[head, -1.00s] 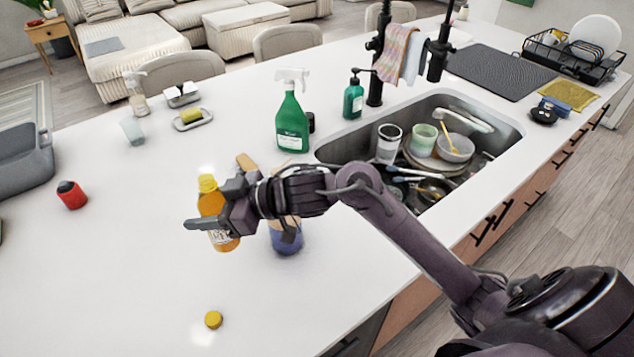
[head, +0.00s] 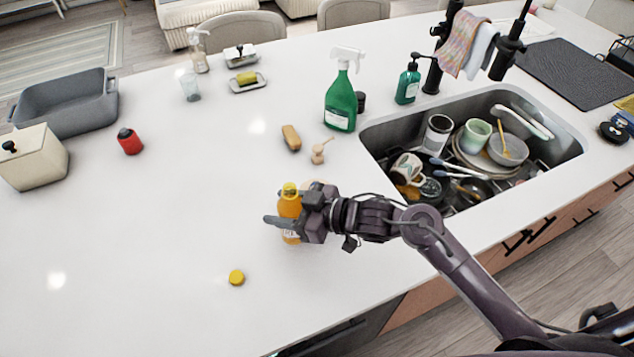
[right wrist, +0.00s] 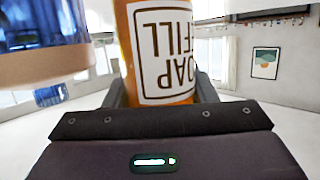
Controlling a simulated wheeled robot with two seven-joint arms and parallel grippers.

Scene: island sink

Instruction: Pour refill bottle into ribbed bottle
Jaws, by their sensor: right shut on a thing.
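The refill bottle (head: 289,206) is amber with a white label and stands about upright in the head view. My right gripper (head: 287,219) is shut around it. In the right wrist view the refill bottle (right wrist: 158,50) fills the middle between the fingers, its label reading upside down. The ribbed bottle (right wrist: 40,25), blue with a tan band, is close at the upper left there. In the head view it is mostly hidden behind my right gripper and wrist. A yellow cap (head: 236,278) lies on the counter nearer me. My left gripper is not in view.
A wooden pump piece (head: 320,151) and a brush (head: 291,138) lie beyond the gripper. A green spray bottle (head: 341,103) stands behind them. The sink (head: 374,140) full of dishes is at the right. A red object (head: 130,141) is at the left. The front-left counter is clear.

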